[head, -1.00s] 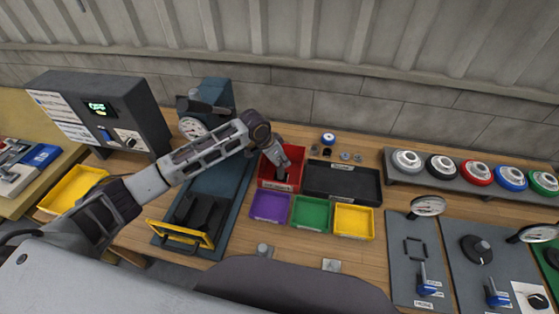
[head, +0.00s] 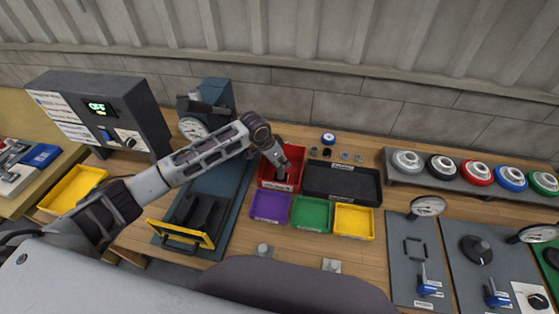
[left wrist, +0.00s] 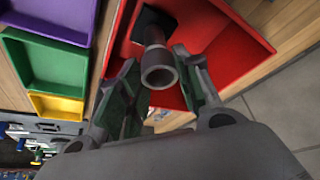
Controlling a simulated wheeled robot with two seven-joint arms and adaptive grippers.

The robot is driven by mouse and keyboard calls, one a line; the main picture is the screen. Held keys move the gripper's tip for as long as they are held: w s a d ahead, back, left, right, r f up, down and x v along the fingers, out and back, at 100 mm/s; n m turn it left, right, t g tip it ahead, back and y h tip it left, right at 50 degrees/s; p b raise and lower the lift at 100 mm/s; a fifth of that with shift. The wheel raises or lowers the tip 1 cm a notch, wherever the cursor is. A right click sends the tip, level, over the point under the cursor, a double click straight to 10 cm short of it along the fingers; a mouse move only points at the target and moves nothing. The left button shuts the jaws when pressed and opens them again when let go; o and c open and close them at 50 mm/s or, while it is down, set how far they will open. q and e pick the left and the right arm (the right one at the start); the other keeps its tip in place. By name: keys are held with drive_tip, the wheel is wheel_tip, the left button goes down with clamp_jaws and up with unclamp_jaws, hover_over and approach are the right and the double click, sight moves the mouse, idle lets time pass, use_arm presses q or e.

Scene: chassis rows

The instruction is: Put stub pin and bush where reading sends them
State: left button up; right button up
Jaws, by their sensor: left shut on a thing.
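My left gripper (head: 281,177) reaches down into the red bin (head: 262,183), behind the purple and green bins. The left wrist view shows its two fingers (left wrist: 160,62) shut on a grey cylindrical part (left wrist: 157,76) with a hollow round end facing the camera. I cannot tell whether this is the stub pin or the bush. A dark square patch shows beyond it inside the red bin (left wrist: 240,32). In the head view the fingers hide the part. My right gripper is not in view.
Purple (head: 270,206), green (head: 310,214) and yellow (head: 353,222) bins stand in front of a black tray (head: 343,184). Several small parts (head: 345,156) lie behind it. A gauge press (head: 196,128) and a display box (head: 104,112) stand left; gauge plates (head: 410,262) stand right.

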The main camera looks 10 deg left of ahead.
use_arm(q)
drive_tip(key=shift+f+p, duration=0.3)
drive_tip(key=shift+p, duration=0.15)
idle(0.9)
drive_tip(key=shift+f, duration=1.4)
idle(1.4)
drive_tip(key=o, duration=1.2)
drive_tip(key=shift+o, duration=0.2)
drive_tip(key=v, duration=0.7)
drive_tip(key=shift+r, duration=0.2)
drive_tip(key=shift+s, duration=0.1)
